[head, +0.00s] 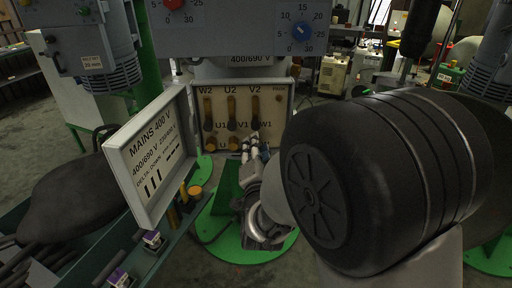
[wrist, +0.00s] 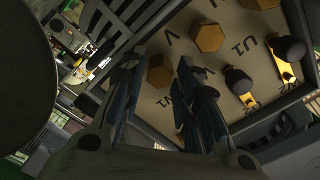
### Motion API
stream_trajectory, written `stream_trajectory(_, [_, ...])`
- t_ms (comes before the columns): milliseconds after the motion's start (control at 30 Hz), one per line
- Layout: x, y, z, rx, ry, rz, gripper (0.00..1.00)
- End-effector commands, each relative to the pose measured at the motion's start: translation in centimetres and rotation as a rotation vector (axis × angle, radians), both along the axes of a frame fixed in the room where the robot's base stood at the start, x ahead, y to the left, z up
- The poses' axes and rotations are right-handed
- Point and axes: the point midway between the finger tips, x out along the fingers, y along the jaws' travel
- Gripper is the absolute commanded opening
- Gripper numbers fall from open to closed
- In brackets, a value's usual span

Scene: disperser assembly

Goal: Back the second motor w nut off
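The motor's open terminal box (head: 188,112) is in the middle of the head view, marked W2, U2, V2 above and U1, V1, W1 below. Brass hex nuts sit under U1 (head: 209,145) and V1 (head: 233,144). My gripper (head: 255,142) is at the W1 corner and hides the nut there. In the wrist view my gripper (wrist: 160,84) is open. A brass hex nut (wrist: 160,72), apparently the W one, shows between its fingertips. I cannot tell whether the fingers touch it. The V nut (wrist: 208,37) is beside it.
Brass links with black caps (wrist: 290,48) stand close to the right finger. The white lid (head: 150,150) hangs open to the left. A green tray (head: 150,262) with small parts lies lower left, with an orange-topped piece (head: 195,191) near its edge. Dials are above the box.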

Motion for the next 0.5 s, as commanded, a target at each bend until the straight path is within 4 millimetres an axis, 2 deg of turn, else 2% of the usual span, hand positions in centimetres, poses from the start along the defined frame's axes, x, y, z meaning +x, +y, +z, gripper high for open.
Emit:
stream_trajectory(33, [0.01, 0.0, 0.0, 0.0, 0.0, 0.0, 0.24])
stream_trajectory(400, [0.03, -0.01, 0.02, 0.0, 0.0, 0.0, 0.0])
stream_trajectory(500, [0.03, -0.02, 0.03, -0.001, -0.001, -0.001, 0.0])
